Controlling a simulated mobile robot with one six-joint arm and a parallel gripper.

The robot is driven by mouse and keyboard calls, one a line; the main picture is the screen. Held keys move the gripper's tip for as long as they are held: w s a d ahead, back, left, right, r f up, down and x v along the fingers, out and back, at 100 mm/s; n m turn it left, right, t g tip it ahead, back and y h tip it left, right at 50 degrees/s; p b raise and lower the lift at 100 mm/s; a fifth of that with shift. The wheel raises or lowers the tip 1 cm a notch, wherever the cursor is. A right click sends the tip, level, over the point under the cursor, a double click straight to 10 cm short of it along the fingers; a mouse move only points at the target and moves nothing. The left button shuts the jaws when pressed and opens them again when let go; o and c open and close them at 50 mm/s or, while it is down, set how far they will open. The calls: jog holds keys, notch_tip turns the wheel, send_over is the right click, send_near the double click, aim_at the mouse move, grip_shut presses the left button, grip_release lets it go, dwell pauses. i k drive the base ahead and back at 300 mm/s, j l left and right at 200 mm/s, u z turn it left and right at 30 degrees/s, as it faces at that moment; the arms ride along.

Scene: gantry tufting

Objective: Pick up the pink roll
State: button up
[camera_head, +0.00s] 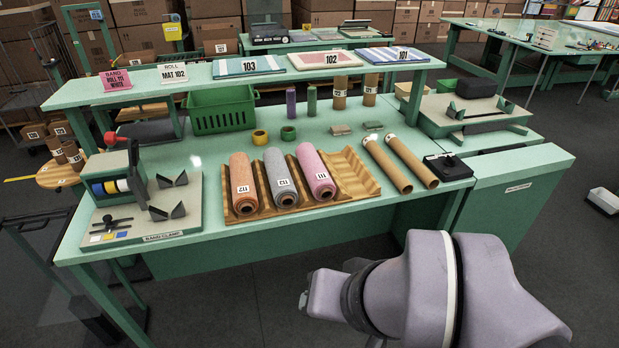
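The pink roll (310,163) lies on a wooden cradle (355,178) with grooves, in the middle of the green workbench. It is the rightmost of three rolls there and has a white number tag near its front end. A grey roll (276,168) lies left of it, and a reddish-orange roll (241,172) lies farthest left. The cradle grooves right of the pink roll are empty. My arm reaches in at the bottom right, in front of the bench and apart from the rolls. My gripper's fingers cannot be made out.
Two brown cardboard tubes (386,164) lie right of the cradle, beside a black device (448,167). A band clamp station (140,190) stands at the left. Behind are a green basket (222,110), tape rolls and a raised shelf (215,83) with numbered mats.

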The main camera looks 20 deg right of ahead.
aim_at(323, 188)
jog(key=i+z, duration=0.15)
jog(key=i, duration=0.3)
jog(key=i+j+z, duration=0.15)
jog(key=i, duration=0.3)
jog(key=i+j+z, duration=0.15)
jog(key=i, duration=0.25)
jog(key=i+j+z, duration=0.15)
jog(key=i, duration=0.3)
